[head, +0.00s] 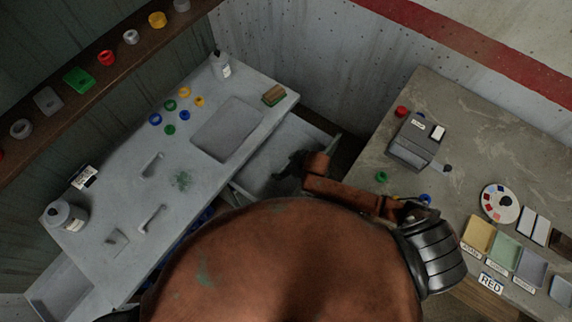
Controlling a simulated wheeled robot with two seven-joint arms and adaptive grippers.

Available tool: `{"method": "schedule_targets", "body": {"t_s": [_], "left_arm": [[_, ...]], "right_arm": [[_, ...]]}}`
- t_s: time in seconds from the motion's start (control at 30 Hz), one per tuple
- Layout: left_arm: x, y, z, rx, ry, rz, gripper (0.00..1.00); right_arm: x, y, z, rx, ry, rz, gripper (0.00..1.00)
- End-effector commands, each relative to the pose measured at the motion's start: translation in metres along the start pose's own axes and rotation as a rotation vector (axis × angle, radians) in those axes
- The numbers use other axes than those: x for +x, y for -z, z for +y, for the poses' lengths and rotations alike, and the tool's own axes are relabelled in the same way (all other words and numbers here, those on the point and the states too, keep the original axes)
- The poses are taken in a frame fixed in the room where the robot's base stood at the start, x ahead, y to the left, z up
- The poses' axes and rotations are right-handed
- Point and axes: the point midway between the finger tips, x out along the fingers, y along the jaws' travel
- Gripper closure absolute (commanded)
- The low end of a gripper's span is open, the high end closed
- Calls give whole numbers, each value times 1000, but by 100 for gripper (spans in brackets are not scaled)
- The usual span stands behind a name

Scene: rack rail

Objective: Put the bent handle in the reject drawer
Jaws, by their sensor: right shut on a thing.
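Two grey handles lie on the workbench at the left: one handle (152,165) near the middle, and another handle (152,218) closer to its front edge. I cannot tell which, if either, is bent. An open drawer (262,165) sticks out from the bench's front at its right end; no label on it is readable. My right gripper (288,167) is dark and small, over this drawer at its front side. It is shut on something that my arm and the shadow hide. My left gripper is not in view.
The left bench holds a shallow grey tray (226,130), coloured rings (170,105), a white bottle (221,66) and a jar (65,215). Another open drawer (62,295) shows at lower left. The right table (460,125) carries a grey device (412,145) and coloured bins (505,250).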

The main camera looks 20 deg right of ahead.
Motion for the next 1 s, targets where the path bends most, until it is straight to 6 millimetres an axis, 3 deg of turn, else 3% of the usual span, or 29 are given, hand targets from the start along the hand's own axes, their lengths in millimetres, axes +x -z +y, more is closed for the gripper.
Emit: {"method": "schedule_targets", "body": {"t_s": [0.17,0.2,0.37,0.77,1.0], "left_arm": [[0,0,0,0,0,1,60],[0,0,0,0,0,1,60],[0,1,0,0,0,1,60],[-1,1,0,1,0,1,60],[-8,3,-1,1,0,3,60]], "right_arm": [[2,-1,0,0,0,0,39],[1,-1,0,0,0,0,12],[1,-1,0,0,0,0,1],[-4,0,0,0,0,0,0],[-47,1,0,-1,0,1,0]]}}
